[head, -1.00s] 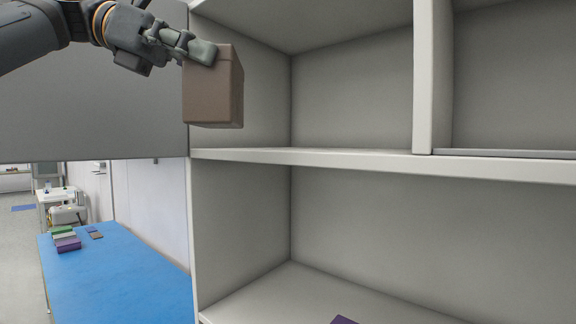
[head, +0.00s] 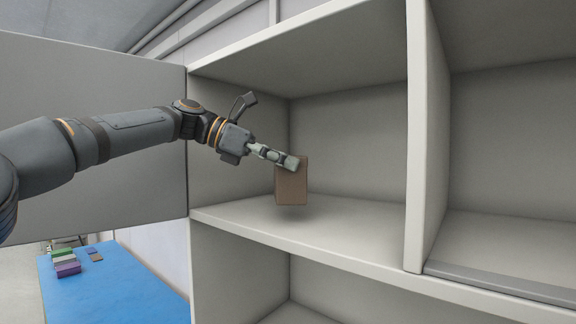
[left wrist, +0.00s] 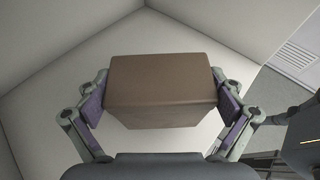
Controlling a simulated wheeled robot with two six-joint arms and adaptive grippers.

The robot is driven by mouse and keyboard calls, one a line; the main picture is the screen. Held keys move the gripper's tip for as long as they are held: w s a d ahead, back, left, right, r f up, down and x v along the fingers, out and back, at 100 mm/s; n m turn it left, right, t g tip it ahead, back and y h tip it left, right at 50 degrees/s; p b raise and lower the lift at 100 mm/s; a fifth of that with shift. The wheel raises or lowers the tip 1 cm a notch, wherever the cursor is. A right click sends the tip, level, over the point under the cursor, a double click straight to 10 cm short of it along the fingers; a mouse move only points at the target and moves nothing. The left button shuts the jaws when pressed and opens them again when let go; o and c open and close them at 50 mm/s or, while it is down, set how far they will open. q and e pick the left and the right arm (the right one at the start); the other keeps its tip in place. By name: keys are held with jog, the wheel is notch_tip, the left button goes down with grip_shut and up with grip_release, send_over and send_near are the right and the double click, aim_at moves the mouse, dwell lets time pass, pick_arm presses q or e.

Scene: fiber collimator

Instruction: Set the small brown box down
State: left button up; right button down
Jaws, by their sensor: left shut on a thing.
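The small brown box (head: 292,185) is upright inside the upper left compartment of the white shelf unit (head: 300,243) in the head view. My left gripper (head: 295,163) is shut on the upper part of the box. A soft shadow lies under the box, and it seems to hang a little above the shelf board. In the left wrist view the box (left wrist: 163,88) sits between the two purple-padded fingers of my left gripper (left wrist: 163,100), which press on its opposite sides. My right gripper is not in view.
An upright divider (head: 422,140) bounds the compartment on the right, and a grey panel (head: 90,90) stands at the left. The shelf board around the box is clear. A blue table (head: 115,285) with several small coloured boxes is at the lower left.

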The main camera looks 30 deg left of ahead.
aim_at(287, 180)
pick_arm(q)
jog(key=f, duration=0.3)
jog(key=shift+s+p, duration=0.2)
jog(key=shift+p, duration=0.1)
jog(key=shift+a+f, duration=0.2)
jog(key=shift+f, duration=0.05)
jog(key=shift+d+f, duration=0.1)
jog(key=o, duration=0.9)
jog(key=shift+w+d+f, duration=0.1)
jog(key=shift+o, duration=0.6)
